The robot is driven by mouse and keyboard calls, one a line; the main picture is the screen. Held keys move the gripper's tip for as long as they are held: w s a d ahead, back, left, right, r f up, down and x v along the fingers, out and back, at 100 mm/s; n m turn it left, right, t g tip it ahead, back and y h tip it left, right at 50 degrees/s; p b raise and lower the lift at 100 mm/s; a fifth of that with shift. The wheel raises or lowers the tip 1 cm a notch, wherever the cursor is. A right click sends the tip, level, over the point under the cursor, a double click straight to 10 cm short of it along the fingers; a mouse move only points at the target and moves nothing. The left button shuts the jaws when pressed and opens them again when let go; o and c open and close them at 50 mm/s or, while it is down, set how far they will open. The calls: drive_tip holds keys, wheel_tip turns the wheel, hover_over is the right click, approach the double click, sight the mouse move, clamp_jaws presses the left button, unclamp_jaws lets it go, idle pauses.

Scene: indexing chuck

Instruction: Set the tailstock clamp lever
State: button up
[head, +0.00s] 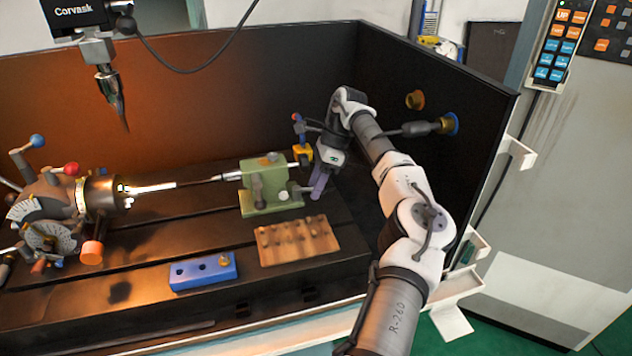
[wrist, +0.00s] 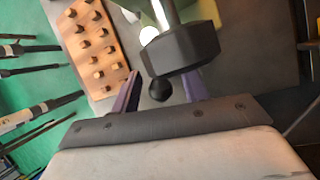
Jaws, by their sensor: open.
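The green tailstock (head: 262,200) stands on the dark machine bed, its thin pointed shaft toward the chuck (head: 103,195) at left. A grey rod (head: 300,189) sticks out of its right side toward my gripper (head: 318,186). My gripper is at the tailstock's right end, its purple fingers pointing down. In the wrist view the fingers are apart, with a black ball knob (wrist: 160,89) between them. A dark faceted block (wrist: 180,48) with a bright metal rod lies just beyond. I cannot tell whether the ball is the clamp lever's end, or whether a finger touches it.
A wooden board (head: 270,246) with several pegs lies in front of the tailstock; it also shows in the wrist view (wrist: 92,28). A blue block (head: 186,283) with holes lies left of it. Dark enclosure walls (head: 440,75) stand behind and at right.

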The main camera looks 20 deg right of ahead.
drive_tip(key=shift+a+r, duration=0.1)
drive_tip(key=shift+r, duration=0.05)
drive_tip(key=s+p+v, duration=0.1)
drive_tip(key=p+v, duration=0.7)
drive_tip(key=v, duration=0.5)
drive_tip(key=shift+w+r, duration=0.4)
drive_tip(key=shift+r, duration=0.1)
drive_tip(key=shift+p, duration=0.3)
drive_tip(key=shift+f, duration=0.1)
